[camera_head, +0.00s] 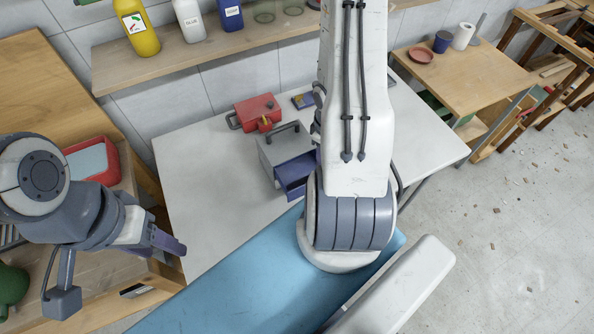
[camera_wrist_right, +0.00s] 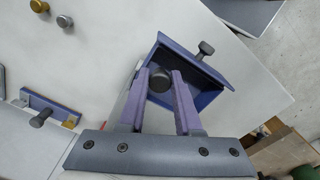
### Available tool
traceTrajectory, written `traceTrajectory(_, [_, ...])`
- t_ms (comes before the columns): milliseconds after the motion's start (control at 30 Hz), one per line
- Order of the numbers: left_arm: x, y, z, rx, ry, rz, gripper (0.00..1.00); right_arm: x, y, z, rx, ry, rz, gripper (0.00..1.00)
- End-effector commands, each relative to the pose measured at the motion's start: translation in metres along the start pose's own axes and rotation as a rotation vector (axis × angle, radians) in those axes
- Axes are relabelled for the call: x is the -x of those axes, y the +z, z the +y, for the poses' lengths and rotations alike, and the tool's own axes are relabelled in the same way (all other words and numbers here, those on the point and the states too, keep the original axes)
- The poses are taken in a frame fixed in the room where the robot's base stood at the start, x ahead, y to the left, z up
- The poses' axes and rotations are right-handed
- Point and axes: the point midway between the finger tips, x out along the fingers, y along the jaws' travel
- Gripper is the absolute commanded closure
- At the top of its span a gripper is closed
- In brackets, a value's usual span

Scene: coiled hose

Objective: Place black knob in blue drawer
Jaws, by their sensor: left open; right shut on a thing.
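The black knob (camera_wrist_right: 159,77) is a dark round piece between the fingertips of my right gripper (camera_wrist_right: 161,86) in the right wrist view. That gripper is shut on it and holds it over the open blue drawer (camera_wrist_right: 213,103). I cannot tell how far above the drawer floor the knob is. The blue drawer also shows in the head view (camera_head: 295,172), pulled out of a small grey cabinet (camera_head: 284,146). My right arm hides the right gripper and the knob there. My left gripper (camera_head: 176,247) is open and empty, off to the left by the table's near-left edge.
A red box (camera_head: 258,109) stands behind the cabinet on the white table (camera_head: 200,180). The table's left part is clear. A shelf (camera_head: 190,52) holds bottles.

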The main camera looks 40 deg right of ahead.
Motion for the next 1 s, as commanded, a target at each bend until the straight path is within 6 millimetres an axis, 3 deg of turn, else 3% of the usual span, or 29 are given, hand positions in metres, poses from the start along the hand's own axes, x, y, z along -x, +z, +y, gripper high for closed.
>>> traceTrajectory(33, [-0.013,0.001,-0.001,0.001,0.0,0.0,0.45,-0.014,-0.012,-0.006,0.006,0.0,0.0,1.0])
traceTrajectory(100, [-0.019,0.001,-0.001,0.003,0.0,0.0,0.45,-0.023,-0.025,-0.014,0.006,-0.001,-0.001,1.0])
traceTrajectory(333, [-0.025,0.001,-0.002,0.004,0.0,0.0,0.45,-0.039,-0.056,-0.031,0.002,-0.001,-0.001,1.0])
traceTrajectory(533, [-0.033,0.002,-0.002,0.004,0.0,0.0,0.45,-0.049,-0.061,-0.034,-0.001,0.0,0.0,1.0])
traceTrajectory(800, [-0.067,0.004,-0.005,0.002,0.0,0.0,0.45,-0.082,-0.061,-0.034,0.001,0.0,0.0,1.0])
traceTrajectory(1000, [-0.065,0.003,-0.005,0.001,0.0,0.0,0.45,-0.08,-0.06,-0.034,0.001,0.0,0.0,1.0])
